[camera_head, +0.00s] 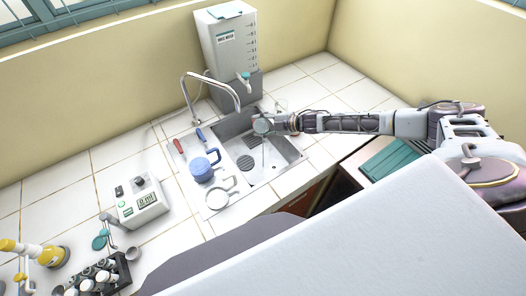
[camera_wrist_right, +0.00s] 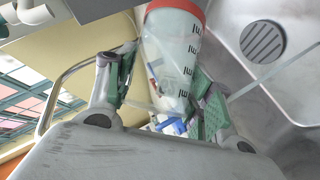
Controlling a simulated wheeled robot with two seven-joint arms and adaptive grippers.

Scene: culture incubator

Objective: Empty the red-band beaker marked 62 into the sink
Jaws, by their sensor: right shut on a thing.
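My right gripper (camera_head: 283,123) is over the sink (camera_head: 287,158), shut on a beaker (camera_head: 262,126). In the right wrist view the beaker (camera_wrist_right: 178,55) is clear with dark graduation marks and a red band at its end. It sits between the green finger pads of the gripper (camera_wrist_right: 165,85), strongly tilted. A number on it cannot be read. A thin pale line drops from the beaker toward the basin in the head view; it looks like a stream, but I cannot be sure. The sink's drain (camera_wrist_right: 263,42) shows in the right wrist view. My left gripper is out of view.
A curved faucet (camera_head: 187,88) stands behind the sink. A blue jug (camera_head: 205,168) and a white handled strainer (camera_head: 217,196) are on the drainboard. A water tank (camera_head: 226,50), a meter (camera_head: 140,203) and a rack of vials (camera_head: 95,277) stand around on white tiles.

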